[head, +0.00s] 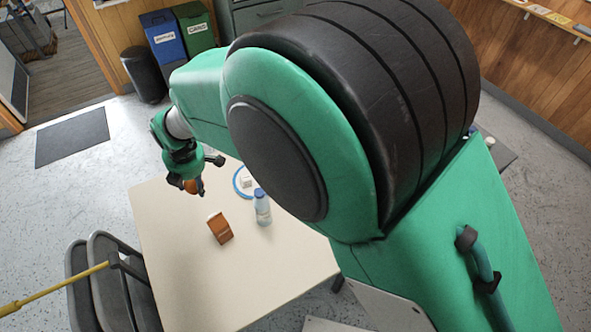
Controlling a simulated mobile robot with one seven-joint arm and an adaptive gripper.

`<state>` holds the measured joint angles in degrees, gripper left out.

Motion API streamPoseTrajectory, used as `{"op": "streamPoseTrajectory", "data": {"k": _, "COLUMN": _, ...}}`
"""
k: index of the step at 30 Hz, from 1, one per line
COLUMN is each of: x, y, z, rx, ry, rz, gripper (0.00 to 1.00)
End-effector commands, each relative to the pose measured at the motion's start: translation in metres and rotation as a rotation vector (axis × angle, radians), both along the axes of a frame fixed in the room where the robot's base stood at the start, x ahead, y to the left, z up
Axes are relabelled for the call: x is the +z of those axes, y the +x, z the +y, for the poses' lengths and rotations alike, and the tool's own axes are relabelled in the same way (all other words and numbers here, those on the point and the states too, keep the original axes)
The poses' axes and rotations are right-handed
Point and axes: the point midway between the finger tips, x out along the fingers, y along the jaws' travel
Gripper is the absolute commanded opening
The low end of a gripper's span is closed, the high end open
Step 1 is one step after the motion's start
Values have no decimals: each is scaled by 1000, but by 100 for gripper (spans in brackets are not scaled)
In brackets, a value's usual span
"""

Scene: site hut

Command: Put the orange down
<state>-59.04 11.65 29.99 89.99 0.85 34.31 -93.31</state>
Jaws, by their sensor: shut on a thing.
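The orange (191,186) is small and round and sits between the fingers of my gripper (188,187). My gripper is shut on it and hangs over the far left part of the pale table (165,265). The fingers hide part of the orange. I cannot tell how high it is above the table or whether it touches the surface.
A blue-rimmed plate (237,188) with a white item on it stands right of my gripper, partly hidden by my arm. A bottle (262,207) and a brown box (220,228) stand nearer. Grey chairs (103,285) are at the left. The table's front-left is clear.

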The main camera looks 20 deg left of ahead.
Motion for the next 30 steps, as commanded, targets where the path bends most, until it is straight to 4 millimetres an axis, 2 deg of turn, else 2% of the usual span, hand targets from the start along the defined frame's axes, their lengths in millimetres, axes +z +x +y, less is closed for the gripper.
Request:
{"op": "streamPoseTrajectory", "data": {"k": 1, "x": 1, "y": 15, "z": -14, "rx": -24, "ry": 1, "rz": -1, "gripper": 15}}
{"op": "streamPoseTrajectory", "data": {"k": 6, "x": 1, "y": 57, "z": -59, "rx": -92, "ry": -3, "rz": -1, "gripper": 15}}
{"op": "streamPoseTrajectory", "data": {"k": 15, "x": 1, "y": 117, "z": -144, "rx": -214, "ry": -6, "rz": -3, "gripper": 15}}
{"op": "streamPoseTrajectory", "data": {"k": 24, "x": 1, "y": 163, "z": -234, "rx": -335, "ry": -11, "rz": -3, "gripper": 15}}
{"op": "streamPoseTrajectory", "data": {"k": 30, "x": 0, "y": 180, "z": -281, "rx": -395, "ry": -13, "rz": -4, "gripper": 15}}
